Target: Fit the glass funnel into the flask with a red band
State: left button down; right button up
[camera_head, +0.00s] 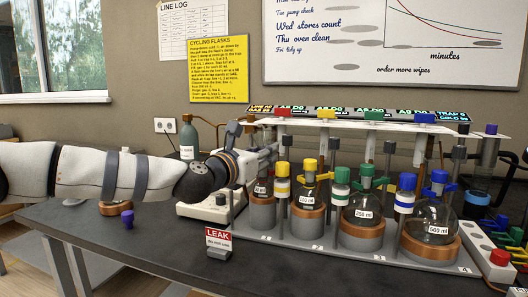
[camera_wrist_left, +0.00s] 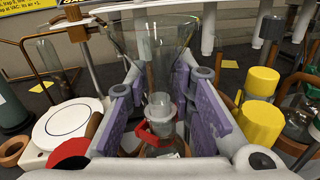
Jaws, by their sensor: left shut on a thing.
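The clear glass funnel (camera_wrist_left: 158,62) is between the purple-padded fingers of my left gripper (camera_wrist_left: 163,104) in the left wrist view. My left gripper (camera_head: 268,153) is shut on it. In the head view the gripper hides the funnel and is above the leftmost flask (camera_head: 261,188) of the row. In the wrist view a red clip band (camera_wrist_left: 155,134) and a clear glass neck sit just below the funnel, nearly in line with it. I cannot tell whether the funnel's stem is inside the neck. My right gripper is in neither view.
Flasks marked 100 ml (camera_head: 307,199), 250 ml (camera_head: 364,212) and 500 ml (camera_head: 437,229) stand to the right in copper-coloured rings. Capped posts stand before them, with a white shelf (camera_head: 350,128) above. A leak sign (camera_head: 218,241) and purple stopper (camera_head: 127,219) are in front.

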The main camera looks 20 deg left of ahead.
pick_arm(q)
jog(key=shift+f, duration=0.3)
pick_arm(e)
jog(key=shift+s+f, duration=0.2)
pick_arm(q)
jog(key=c, duration=1.4)
grip_release()
jog(key=shift+r, duration=0.1)
jog(key=shift+o, duration=0.2)
jog(key=shift+s+r+p, duration=0.1)
jog(key=shift+r+p, duration=0.2)
jog(key=shift+r, duration=0.55)
jog(key=p+v, duration=0.1)
jog(key=v, duration=1.1)
jog(key=shift+f, duration=0.35)
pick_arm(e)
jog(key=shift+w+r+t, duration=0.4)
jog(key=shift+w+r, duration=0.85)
